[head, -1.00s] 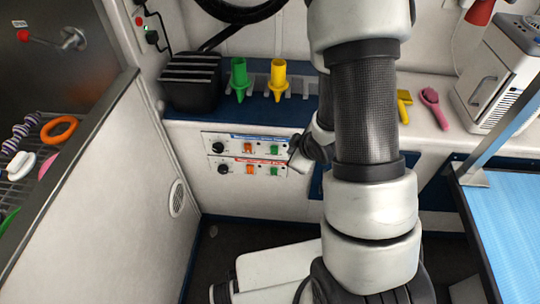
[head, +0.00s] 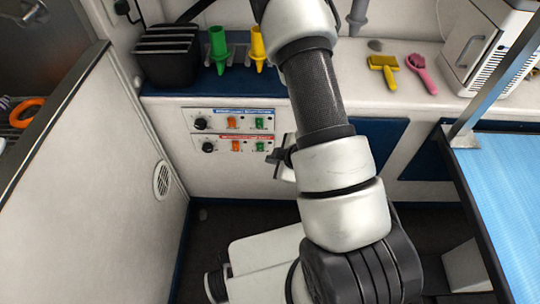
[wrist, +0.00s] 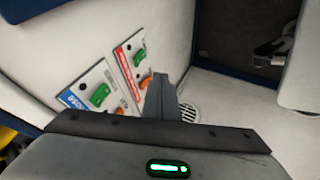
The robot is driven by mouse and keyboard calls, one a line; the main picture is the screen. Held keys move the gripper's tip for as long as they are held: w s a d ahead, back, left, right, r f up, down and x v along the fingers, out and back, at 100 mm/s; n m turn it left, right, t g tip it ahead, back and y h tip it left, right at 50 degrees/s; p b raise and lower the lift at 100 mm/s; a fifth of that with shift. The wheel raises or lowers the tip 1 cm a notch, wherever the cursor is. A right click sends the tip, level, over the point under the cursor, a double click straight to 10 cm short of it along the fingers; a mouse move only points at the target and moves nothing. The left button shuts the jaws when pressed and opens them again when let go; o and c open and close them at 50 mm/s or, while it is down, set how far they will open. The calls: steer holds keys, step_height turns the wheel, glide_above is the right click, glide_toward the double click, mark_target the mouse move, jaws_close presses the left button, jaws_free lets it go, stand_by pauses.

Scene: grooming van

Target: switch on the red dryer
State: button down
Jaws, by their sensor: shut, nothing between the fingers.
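The lower control panel (head: 222,149) has a red label strip, a black knob (head: 208,147), an orange switch (head: 236,146) and a green switch (head: 260,146). The like panel above it (head: 219,124) has a blue strip. My gripper (head: 272,157) is shut and empty, by the right end of the red panel. In the wrist view, its fingers (wrist: 160,80) overlap the red panel's edge (wrist: 122,62) near its orange switch (wrist: 146,80); its green switch (wrist: 139,57) is clear. I cannot tell whether the fingers touch the panel, nor which way the switches are set.
Green (head: 218,45) and yellow (head: 257,45) nozzles and a black ribbed box (head: 168,60) stand on the ledge above the panels. A white partition (head: 100,170) closes the left side. A blue-topped table (head: 510,180) stands at right.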

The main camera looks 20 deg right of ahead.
mark_target(263, 149)
steer(key=shift+w+a+f+b, duration=0.1)
steer(key=shift+w+f+b, duration=0.35)
steer(key=shift+w+f, duration=0.75)
steer(key=shift+w+a+f+b, duration=0.15)
steer(key=shift+w+f+b, duration=0.45)
steer(key=shift+w, duration=1.1)
steer(key=shift+w+a+f+b, duration=0.1)
steer(key=shift+w+f+b, duration=0.2)
steer(key=shift+w+f, duration=0.95)
steer(key=shift+w+r, duration=0.2)
